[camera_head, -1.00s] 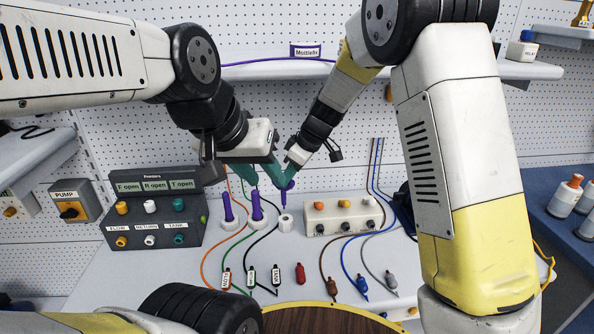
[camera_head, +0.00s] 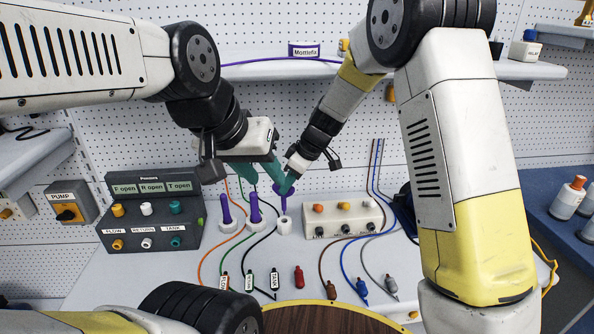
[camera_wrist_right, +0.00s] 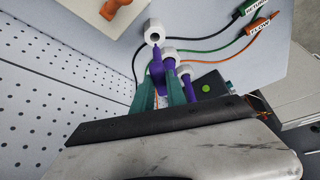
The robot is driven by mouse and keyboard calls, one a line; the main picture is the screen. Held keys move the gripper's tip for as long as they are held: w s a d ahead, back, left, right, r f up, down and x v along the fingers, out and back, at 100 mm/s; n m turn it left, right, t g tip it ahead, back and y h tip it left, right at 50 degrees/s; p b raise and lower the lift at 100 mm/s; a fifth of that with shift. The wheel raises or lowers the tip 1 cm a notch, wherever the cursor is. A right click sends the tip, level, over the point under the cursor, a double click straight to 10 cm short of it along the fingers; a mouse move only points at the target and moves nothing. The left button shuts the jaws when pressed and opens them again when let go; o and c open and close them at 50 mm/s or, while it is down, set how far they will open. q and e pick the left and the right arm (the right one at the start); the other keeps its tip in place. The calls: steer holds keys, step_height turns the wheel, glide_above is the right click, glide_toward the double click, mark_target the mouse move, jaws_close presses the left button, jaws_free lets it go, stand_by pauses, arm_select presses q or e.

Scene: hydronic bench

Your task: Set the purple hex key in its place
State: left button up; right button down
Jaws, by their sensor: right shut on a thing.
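The purple hex key (camera_head: 284,203) points down over a white ring holder (camera_head: 284,226) on the bench. My right gripper (camera_head: 289,184) is shut on the key. In the right wrist view the key (camera_wrist_right: 157,68) lies between the teal fingers (camera_wrist_right: 159,92), its end close to the white holder (camera_wrist_right: 154,32), whose hole shows. I cannot tell whether the tip touches the rim. My left gripper (camera_head: 264,178) has its teal fingers spread, beside the right gripper and above the bench; its right finger partly overlaps the right gripper in the picture.
Two purple pegs (camera_head: 226,209) (camera_head: 255,208) stand in white holders to the left. A grey feeder panel (camera_head: 150,213) is further left, a beige terminal box (camera_head: 342,215) to the right. Several cables and coloured plugs lie in front. A shelf (camera_head: 400,67) runs behind.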

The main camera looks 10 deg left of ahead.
mark_target(291, 198)
steer(key=shift+f, duration=0.8)
steer(key=shift+f, duration=0.2)
stand_by(0.3)
steer(key=shift+f, duration=2.3)
steer(key=c, duration=1.3)
jaws_free()
steer(key=shift+o, duration=0.2)
